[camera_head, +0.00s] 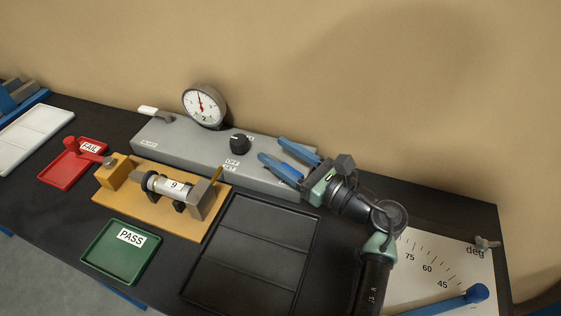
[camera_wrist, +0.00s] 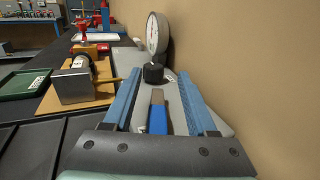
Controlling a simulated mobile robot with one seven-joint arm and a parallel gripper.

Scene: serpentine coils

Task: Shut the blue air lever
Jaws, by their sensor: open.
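My gripper (camera_head: 270,148) is open over the right end of the grey panel box (camera_head: 190,146), with its two long blue fingers pointing left along it. In the wrist view, the blue air lever (camera_wrist: 157,119) lies between the open fingers (camera_wrist: 158,75). Its blue handle is nearest my palm and a grey metal stem extends away from it. A gap shows on each side, so neither finger appears to touch it.
The panel carries a black knob (camera_head: 239,144), a round gauge (camera_head: 203,105) and a white-handled lever (camera_head: 148,110). In front are an orange fixture (camera_head: 136,203) holding a cylinder, a black tray (camera_head: 232,270), and green PASS (camera_head: 108,270) and red FAIL (camera_head: 58,176) trays. The wall stands close behind.

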